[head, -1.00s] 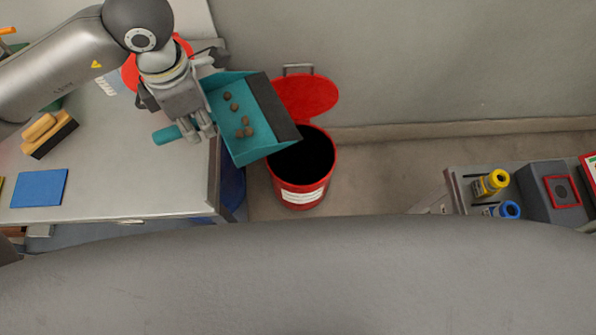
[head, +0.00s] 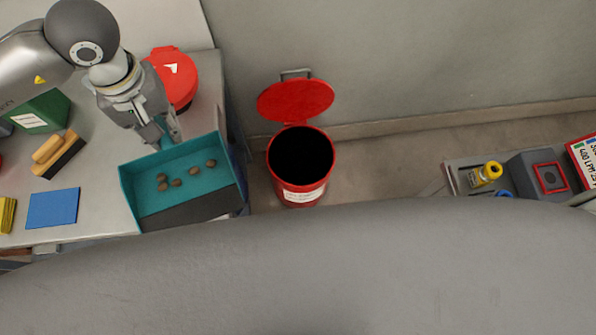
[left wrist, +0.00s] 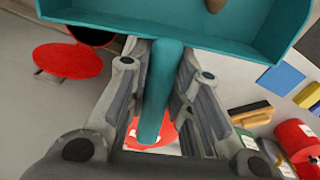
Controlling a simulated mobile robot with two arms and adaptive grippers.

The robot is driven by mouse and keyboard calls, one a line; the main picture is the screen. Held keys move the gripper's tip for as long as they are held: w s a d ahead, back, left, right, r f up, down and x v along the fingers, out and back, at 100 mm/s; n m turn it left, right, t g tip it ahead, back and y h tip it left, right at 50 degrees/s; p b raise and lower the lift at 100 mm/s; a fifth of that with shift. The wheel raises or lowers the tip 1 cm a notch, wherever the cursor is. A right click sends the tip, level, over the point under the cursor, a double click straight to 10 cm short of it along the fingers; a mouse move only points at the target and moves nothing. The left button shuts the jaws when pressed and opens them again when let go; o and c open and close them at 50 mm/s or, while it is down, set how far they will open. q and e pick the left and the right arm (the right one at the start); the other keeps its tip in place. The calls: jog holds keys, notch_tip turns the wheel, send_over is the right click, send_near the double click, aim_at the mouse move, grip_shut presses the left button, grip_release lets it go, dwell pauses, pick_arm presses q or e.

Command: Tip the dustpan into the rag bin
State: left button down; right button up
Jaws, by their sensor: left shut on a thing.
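The teal dustpan (head: 160,206) is at the right front corner of the bench, with several brown lumps (head: 176,183) in its pan. Its dark lip faces the front of the head view. My left gripper (head: 170,143) is shut on the dustpan's handle. In the left wrist view the teal handle (left wrist: 160,95) lies between the fingers, and one lump shows at the top. The red rag bin (head: 297,190) stands on the floor right of the bench, its round lid (head: 295,100) swung open and its inside dark. The dustpan is left of the bin, not over its mouth. My right gripper is not in view.
On the bench are a red round can (head: 173,75), a wooden-handled brush (head: 58,153), a blue pad (head: 53,208) and a green box (head: 42,112). A wall runs behind the bin. A cart with yellow-capped (head: 486,174) items stands at right.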

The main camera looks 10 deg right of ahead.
pick_arm(q)
jog(key=shift+a+r+m, duration=0.15)
jog(key=shift+a+m, duration=0.1)
jog(key=shift+m, duration=0.35)
jog(key=shift+a+r+m, duration=0.15)
jog(key=shift+a+m, duration=0.05)
jog(key=shift+m, duration=0.4)
jog(key=shift+f, duration=0.1)
